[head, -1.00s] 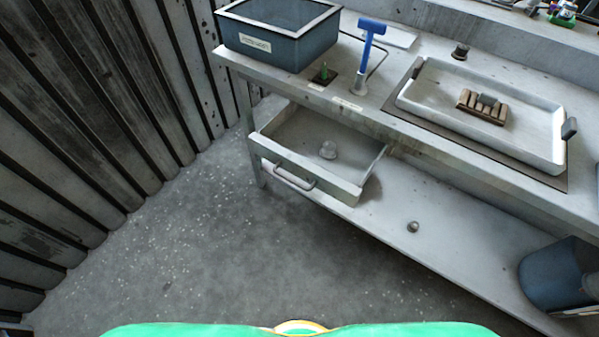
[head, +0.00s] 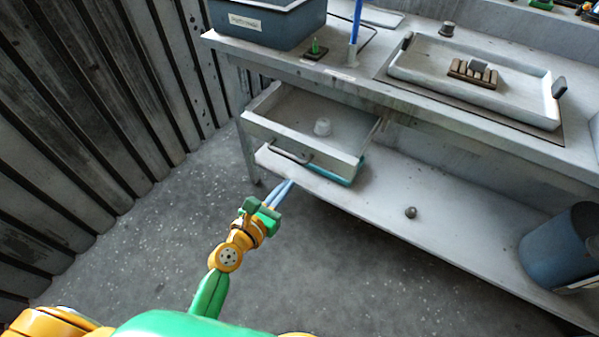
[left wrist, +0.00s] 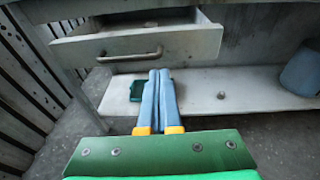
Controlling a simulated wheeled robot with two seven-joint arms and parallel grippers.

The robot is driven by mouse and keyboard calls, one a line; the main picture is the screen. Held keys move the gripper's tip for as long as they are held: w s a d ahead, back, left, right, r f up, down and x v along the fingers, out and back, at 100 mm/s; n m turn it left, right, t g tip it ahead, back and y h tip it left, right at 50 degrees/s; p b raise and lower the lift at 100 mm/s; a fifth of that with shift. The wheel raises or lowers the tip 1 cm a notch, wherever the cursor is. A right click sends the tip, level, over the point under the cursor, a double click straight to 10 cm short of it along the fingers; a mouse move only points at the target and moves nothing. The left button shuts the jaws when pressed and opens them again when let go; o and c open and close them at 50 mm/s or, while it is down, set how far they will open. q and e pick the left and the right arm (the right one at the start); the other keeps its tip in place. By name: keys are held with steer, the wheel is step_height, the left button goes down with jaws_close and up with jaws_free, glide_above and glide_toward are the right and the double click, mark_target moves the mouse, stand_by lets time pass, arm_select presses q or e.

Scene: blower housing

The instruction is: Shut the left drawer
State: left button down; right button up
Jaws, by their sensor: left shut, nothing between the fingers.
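The left drawer (head: 296,142) stands open under the bench top, with a small pale round object (head: 322,127) inside it. Its bar handle (head: 290,157) is on the front panel; the drawer front (left wrist: 185,46) and handle (left wrist: 130,56) also show in the left wrist view. My left gripper (head: 287,186) is shut and empty, in front of and below the handle, apart from the drawer. Its two blue fingers (left wrist: 158,75) lie together, pointing at the drawer's underside area. My right gripper is not in view.
A teal object (head: 350,172) shows under the drawer on the lower shelf (head: 440,215), and a small grey knob (head: 410,212) lies there too. A blue bucket (head: 555,248) stands at the right. A blue bin (head: 265,25) and a white tray (head: 480,95) are on the bench. A slatted wall (head: 80,110) is at left.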

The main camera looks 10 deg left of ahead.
mark_target(304, 165)
arm_select(q)
steer(key=b+x, duration=0.1)
steer(key=x, duration=0.5)
steer(key=shift+w, duration=0.3)
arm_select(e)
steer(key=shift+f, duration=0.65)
arm_select(q)
steer(key=shift+d, duration=0.1)
